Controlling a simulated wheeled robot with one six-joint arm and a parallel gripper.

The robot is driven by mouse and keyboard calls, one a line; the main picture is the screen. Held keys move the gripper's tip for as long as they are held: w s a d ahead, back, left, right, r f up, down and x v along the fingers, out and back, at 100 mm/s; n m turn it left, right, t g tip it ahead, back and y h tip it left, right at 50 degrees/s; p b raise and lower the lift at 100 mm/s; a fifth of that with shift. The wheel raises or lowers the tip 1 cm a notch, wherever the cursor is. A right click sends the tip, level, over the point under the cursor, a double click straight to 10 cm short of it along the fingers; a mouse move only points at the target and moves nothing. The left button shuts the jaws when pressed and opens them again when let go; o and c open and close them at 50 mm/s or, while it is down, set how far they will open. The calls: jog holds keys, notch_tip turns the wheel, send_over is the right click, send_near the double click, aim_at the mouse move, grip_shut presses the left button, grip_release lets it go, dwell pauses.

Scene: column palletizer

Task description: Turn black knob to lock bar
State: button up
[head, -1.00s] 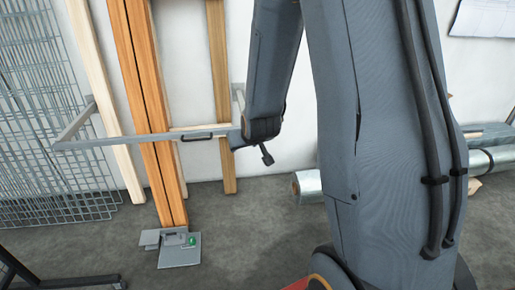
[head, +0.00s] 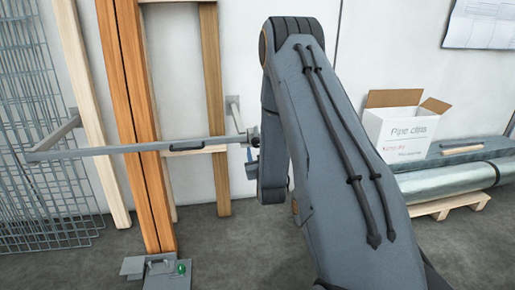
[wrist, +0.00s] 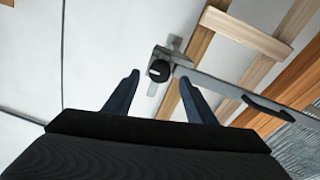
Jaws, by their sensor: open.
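The black knob (wrist: 159,71) is round and sits at the end of the grey bar (wrist: 222,90), on a bracket. In the wrist view it lies between the tips of my open gripper (wrist: 159,78), which holds nothing; the depth between them is hard to judge. In the head view the knob (head: 252,140) is small, at the bar's right end, close to my gripper, which is largely hidden by my arm. The grey bar (head: 110,150) runs level across the upright orange-brown planks (head: 132,120) and carries a black handle (head: 180,146).
A wire mesh (head: 45,110) leans at the left. A metal foot plate (head: 165,275) with a green part sits below the planks. At right are a cardboard box (head: 395,130) and silver rolls (head: 450,182) on a pallet (head: 450,205). Grey floor between is clear.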

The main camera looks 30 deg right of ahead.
aim_at(258, 144)
jog(key=shift+x, duration=2.25)
grip_shut()
jog(key=shift+d, duration=0.15)
